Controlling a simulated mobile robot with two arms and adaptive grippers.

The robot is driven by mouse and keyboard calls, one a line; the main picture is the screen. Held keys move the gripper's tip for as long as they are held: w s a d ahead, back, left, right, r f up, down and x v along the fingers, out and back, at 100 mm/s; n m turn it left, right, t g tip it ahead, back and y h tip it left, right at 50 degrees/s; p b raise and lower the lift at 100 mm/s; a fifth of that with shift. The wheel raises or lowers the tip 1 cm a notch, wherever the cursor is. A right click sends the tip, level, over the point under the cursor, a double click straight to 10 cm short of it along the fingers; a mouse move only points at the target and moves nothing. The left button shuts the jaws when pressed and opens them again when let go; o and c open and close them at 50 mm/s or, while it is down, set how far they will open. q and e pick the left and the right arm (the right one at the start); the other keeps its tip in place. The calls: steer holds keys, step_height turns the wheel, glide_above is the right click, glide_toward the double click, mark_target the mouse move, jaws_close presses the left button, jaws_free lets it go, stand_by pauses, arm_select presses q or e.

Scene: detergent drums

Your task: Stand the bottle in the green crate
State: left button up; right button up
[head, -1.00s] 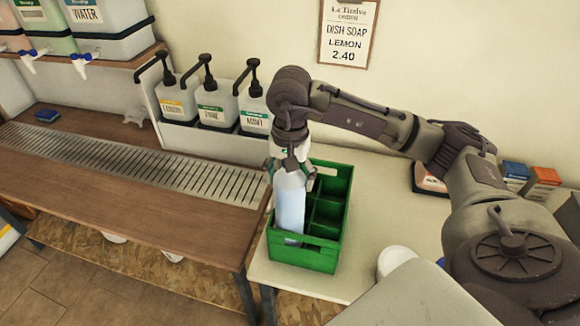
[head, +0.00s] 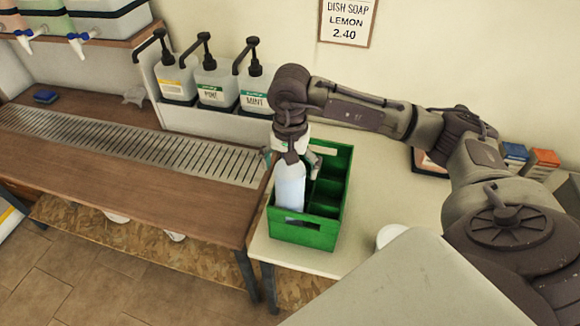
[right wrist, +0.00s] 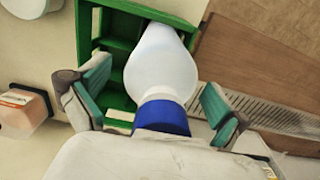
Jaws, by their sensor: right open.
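The green crate (head: 303,233) stands on the pale counter, and its divided compartments also show in the right wrist view (right wrist: 92,45). The pale bottle (head: 290,188) stands about upright in the left part of the crate, its lower end hidden by the front wall. In the right wrist view the white bottle (right wrist: 160,65) shows a blue cap (right wrist: 161,118) towards me. My right gripper (head: 290,158) is above the bottle, open, with its fingers (right wrist: 155,97) apart on either side of the bottle's top. My left gripper is not in view.
A wooden counter with a metal drain grate (head: 130,145) lies left of the crate. Pump bottles (head: 213,83) stand on a ledge behind. A white round container (head: 391,235) is right of the crate. Orange and blue boxes (head: 541,160) stand at the far right.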

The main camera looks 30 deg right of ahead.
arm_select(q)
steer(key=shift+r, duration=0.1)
arm_select(e)
step_height(320, 180, up, 11)
steer(key=shift+w+r+b, duration=0.1)
steer(key=shift+r+b, duration=0.1)
steer(key=shift+b, duration=0.8)
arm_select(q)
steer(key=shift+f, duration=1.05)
arm_select(e)
steer(key=shift+r, duration=0.4)
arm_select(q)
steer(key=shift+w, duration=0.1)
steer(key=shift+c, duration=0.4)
